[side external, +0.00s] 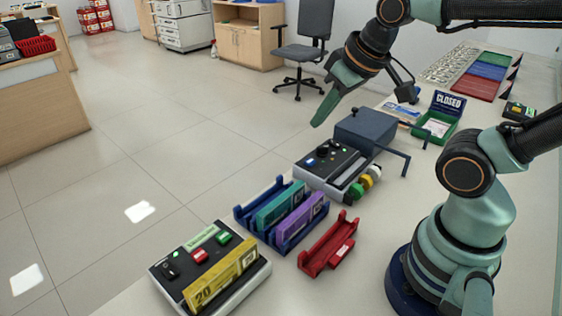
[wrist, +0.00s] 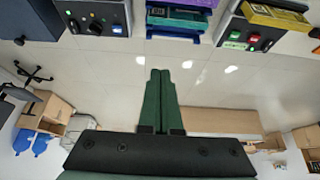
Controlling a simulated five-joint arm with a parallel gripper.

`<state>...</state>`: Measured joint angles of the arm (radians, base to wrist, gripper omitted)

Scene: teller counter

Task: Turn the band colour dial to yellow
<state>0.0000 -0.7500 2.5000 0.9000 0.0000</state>
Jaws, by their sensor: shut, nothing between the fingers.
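The banding machine (side external: 312,180) is a dark-topped, pale-sided box at mid-counter. Its top carries a blue button, a small light-coloured knob and a black dial (side external: 323,151). Its right side bears green, yellow (side external: 366,182) and white band rolls. In the wrist view the machine's panel is at the top left, with the black dial (wrist: 95,28) between two other controls. Which colour the dial points to is too small to read. My gripper (side external: 316,124) is shut and empty, above and behind the machine, apart from it. Its fingers (wrist: 159,73) also show closed in the wrist view.
A note counter (side external: 247,283) with red and green buttons holds yellow notes at the front. A dark blue box (side external: 366,128) stands just beyond the machine.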

